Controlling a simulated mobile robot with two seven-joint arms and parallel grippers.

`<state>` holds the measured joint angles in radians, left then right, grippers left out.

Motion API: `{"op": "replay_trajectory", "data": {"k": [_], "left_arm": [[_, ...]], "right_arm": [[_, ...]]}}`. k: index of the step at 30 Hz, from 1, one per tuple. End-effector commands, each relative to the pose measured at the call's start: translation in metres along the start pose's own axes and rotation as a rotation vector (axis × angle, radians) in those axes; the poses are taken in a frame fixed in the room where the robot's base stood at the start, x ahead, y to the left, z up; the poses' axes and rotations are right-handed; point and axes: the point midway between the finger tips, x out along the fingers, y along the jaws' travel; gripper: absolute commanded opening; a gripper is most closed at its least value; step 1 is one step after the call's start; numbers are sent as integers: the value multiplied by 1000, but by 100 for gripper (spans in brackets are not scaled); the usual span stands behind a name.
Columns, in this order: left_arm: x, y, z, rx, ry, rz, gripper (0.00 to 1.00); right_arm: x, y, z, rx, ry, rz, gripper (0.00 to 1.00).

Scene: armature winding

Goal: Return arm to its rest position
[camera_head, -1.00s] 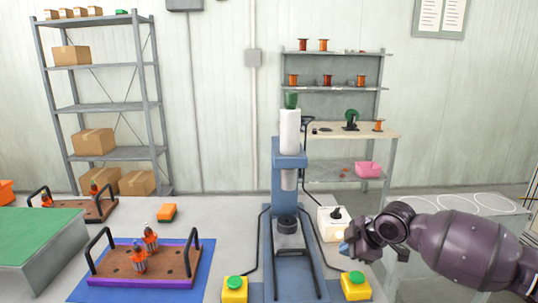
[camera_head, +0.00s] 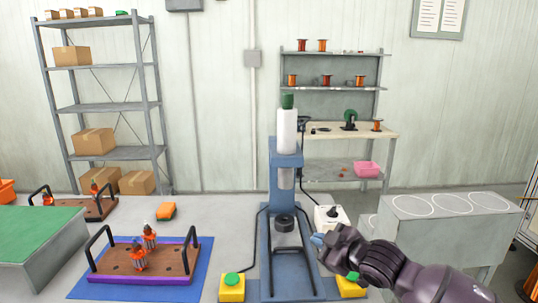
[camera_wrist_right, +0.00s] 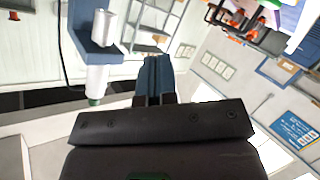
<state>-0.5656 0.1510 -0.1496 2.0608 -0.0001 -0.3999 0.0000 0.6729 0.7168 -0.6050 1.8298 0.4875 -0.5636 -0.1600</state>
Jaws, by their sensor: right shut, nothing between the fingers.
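My right arm comes in from the lower right in the head view. Its gripper (camera_head: 318,241) is over the table, in front of the white box and to the right of the blue press frame. In the right wrist view the gripper's fingers (camera_wrist_right: 155,78) are shut together with nothing between them. The blue press (camera_head: 284,165) stands upright, with a white cylinder and green top above and a dark ring on its base. My left gripper is in neither view.
Two yellow boxes with green buttons flank the press; the right one (camera_head: 351,285) is partly hidden by my arm. A white box (camera_head: 331,217) sits behind my gripper. A purple-edged tray (camera_head: 190,255) with orange-and-dark parts lies left on a blue mat. A grey block (camera_head: 395,230) stands at right.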

Motion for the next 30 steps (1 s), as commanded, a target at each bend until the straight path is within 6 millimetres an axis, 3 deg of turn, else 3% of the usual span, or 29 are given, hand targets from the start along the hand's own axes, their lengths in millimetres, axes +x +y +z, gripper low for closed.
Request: {"op": "replay_trajectory", "data": {"k": [1,8,17,23,30], "left_arm": [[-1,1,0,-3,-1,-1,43],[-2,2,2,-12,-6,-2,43],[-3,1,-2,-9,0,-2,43],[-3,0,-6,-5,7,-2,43],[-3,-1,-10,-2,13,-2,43]], "right_arm": [[-6,-13,6,43,19,16,0],[-36,-49,38,198,60,121,0],[-94,-94,101,375,2,266,0],[-144,-130,151,471,-103,355,0],[-215,-190,211,613,-282,427,0]]}}
